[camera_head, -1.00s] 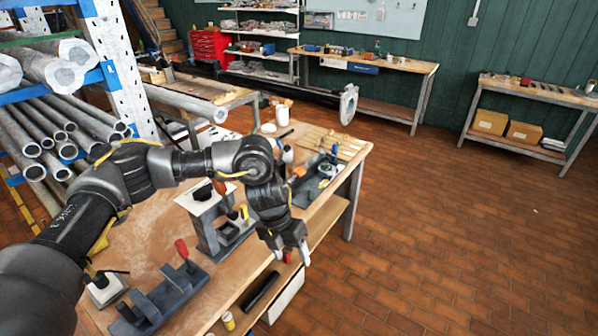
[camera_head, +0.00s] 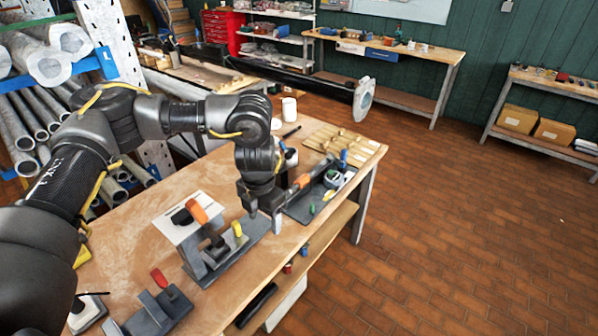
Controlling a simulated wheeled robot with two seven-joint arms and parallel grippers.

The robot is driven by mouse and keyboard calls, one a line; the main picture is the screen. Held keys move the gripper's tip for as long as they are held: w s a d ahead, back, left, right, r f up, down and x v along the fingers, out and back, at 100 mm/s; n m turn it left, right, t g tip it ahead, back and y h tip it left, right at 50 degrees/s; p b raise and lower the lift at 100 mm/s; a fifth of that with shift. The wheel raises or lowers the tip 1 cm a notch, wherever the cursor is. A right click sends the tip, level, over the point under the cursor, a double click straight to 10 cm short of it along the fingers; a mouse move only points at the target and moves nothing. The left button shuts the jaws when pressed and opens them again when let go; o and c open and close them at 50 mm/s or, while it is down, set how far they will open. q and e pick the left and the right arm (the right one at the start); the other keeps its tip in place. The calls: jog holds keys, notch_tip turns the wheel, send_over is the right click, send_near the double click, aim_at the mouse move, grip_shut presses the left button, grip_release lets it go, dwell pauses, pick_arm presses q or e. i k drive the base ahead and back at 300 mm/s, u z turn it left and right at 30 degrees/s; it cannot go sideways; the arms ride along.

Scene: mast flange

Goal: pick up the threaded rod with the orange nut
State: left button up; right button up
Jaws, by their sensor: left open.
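My left gripper (camera_head: 263,213) points down over the right front part of the workbench (camera_head: 135,228). It is open, and I see nothing between its fingers. An orange piece (camera_head: 197,212) shows on the grey fixture (camera_head: 222,252) just left of the gripper. Another orange piece (camera_head: 300,182) shows just right of the gripper, by the dark tray (camera_head: 302,212). I cannot tell which of these, if either, is the nut, and I cannot make out a threaded rod. My right gripper is not in view.
A second fixture with a red handle (camera_head: 160,278) stands at the bench's near left. A long dark mast (camera_head: 300,80) extends behind the bench. The brick floor (camera_head: 450,220) at right is clear.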

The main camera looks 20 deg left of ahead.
aim_at(304, 181)
jog(key=i, duration=1.4)
jog(key=z, duration=0.1)
